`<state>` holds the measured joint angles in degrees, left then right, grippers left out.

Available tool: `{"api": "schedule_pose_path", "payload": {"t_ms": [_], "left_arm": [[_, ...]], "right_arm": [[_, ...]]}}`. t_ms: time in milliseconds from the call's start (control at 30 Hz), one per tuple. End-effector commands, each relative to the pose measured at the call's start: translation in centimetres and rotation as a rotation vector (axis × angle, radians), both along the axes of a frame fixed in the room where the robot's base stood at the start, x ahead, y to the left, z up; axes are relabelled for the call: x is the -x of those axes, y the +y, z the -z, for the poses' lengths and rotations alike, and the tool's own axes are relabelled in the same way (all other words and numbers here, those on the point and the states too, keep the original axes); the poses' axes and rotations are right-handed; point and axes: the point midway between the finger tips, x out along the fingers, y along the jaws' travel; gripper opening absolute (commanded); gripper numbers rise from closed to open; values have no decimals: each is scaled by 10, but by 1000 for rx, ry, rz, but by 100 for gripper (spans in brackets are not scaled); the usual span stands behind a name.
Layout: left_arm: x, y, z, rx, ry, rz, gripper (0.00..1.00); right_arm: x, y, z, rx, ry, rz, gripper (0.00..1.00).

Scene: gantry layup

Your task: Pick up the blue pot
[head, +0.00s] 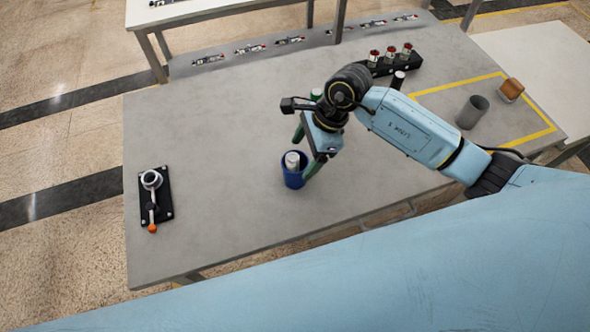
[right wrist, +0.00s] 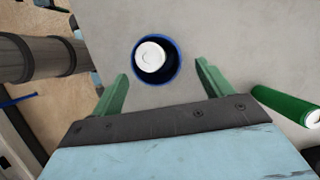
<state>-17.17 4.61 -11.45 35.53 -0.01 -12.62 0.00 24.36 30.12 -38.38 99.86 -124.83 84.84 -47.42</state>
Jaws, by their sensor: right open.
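The blue pot (head: 293,179) stands upright on the grey table, with a white-topped cylinder (head: 292,160) inside it. In the right wrist view the blue pot (right wrist: 178,66) shows from above as a blue rim around the white round top (right wrist: 151,57). My right gripper (head: 302,152) is open above and beside the pot. In the right wrist view its two green fingers (right wrist: 160,84) are spread apart, with the pot lying between and just beyond their tips. I cannot tell whether a finger touches it. My left gripper is not in view.
A black fixture with an orange-tipped lever (head: 154,200) sits at the table's left. The table (head: 225,130) is clear between the lever fixture and pot.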

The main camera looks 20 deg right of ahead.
Motion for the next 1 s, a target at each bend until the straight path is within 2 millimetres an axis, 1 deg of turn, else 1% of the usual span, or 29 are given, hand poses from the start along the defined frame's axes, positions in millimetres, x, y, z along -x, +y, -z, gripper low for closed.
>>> {"api": "schedule_pose_path", "payload": {"t_ms": [133,233,300,400,667,767,1000], "left_arm": [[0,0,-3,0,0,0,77],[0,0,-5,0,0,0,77],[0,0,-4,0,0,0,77],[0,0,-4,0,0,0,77],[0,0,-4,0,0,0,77],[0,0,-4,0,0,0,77],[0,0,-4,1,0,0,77]], "right_arm": [[2,8,12,-3,4,2,79],[3,16,26,-4,6,1,79],[3,20,36,-3,4,2,79],[2,23,45,-1,2,1,79],[2,24,48,-1,-1,1,79],[2,24,48,-1,-1,1,68],[2,24,47,-1,-1,1,37]]}}
